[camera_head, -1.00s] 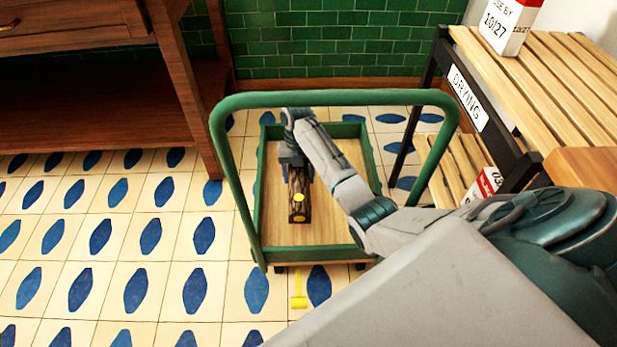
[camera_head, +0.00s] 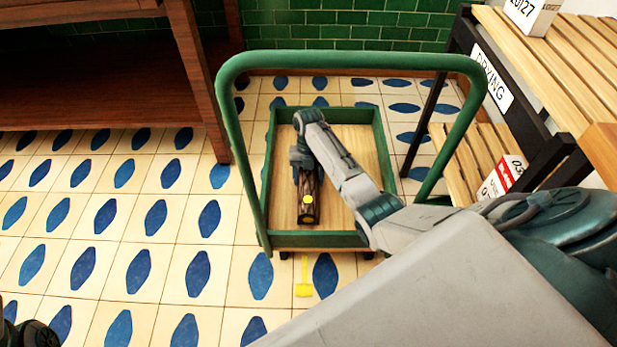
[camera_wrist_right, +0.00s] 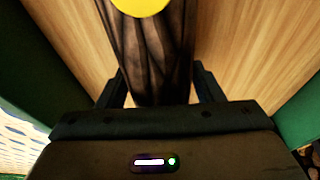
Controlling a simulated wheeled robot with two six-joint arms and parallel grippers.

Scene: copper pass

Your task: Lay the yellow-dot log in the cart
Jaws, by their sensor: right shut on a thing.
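My right gripper (camera_head: 304,172) reaches down into the cart and is shut on the log. In the right wrist view, the log (camera_wrist_right: 152,60) sits between the fingers of my right gripper (camera_wrist_right: 157,85), with the yellow dot at the top edge. I cannot tell whether the log touches the bed. My left gripper's jaws do not show.
The cart's green handle (camera_head: 350,58) arches over my right arm. A slatted rack with a DRYING sign (camera_head: 492,80) stands at right, holding cartons (camera_head: 500,178). A wooden table (camera_head: 195,75) stands at left. A yellow mark (camera_head: 304,278) is on the open tiled floor.

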